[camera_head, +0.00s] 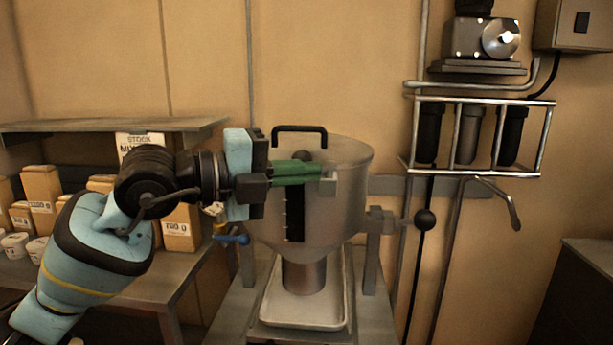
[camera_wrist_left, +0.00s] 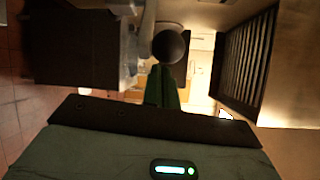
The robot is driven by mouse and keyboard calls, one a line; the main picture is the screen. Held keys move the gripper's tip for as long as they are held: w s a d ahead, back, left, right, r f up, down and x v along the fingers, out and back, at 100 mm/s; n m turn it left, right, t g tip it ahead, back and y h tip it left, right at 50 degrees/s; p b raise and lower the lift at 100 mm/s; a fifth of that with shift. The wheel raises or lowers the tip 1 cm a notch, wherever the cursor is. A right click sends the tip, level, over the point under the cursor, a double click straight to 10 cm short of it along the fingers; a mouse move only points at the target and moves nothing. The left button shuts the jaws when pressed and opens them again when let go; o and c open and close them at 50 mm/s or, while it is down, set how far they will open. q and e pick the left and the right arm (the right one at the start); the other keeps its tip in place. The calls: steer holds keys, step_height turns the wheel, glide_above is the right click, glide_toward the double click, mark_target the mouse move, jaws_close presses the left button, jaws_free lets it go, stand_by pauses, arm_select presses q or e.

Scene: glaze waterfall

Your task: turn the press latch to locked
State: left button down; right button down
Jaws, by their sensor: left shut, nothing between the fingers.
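My left gripper (camera_head: 320,175) is shut and empty. Its green fingers point right in front of the grey hopper's upper wall, and they also show in the wrist view (camera_wrist_left: 168,72). In the wrist view a dark round knob (camera_wrist_left: 170,43) appears just beyond the fingertips; contact cannot be told. A bent metal lever (camera_head: 500,200) hangs below the pipe cage. Which of these is the press latch is not marked. My right gripper is out of view.
The hopper (camera_head: 345,215) stands over a metal tray (camera_head: 300,320). A pipe cage (camera_head: 480,100) with dark cylinders is on the wall at right. A shelf (camera_head: 110,124) and boxes (camera_head: 42,186) are at left. A grey cabinet (camera_head: 590,290) stands at lower right.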

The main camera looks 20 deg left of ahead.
arm_select(q)
steer(key=shift+w+a, duration=0.15)
steer(key=shift+w, duration=0.05)
steer(key=shift+a, duration=0.1)
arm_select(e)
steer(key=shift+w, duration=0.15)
arm_select(q)
steer(key=shift+a+r+m+g+h, duration=0.1)
steer(key=shift+a+m+g+h, duration=0.2)
steer(key=shift+g, duration=0.1)
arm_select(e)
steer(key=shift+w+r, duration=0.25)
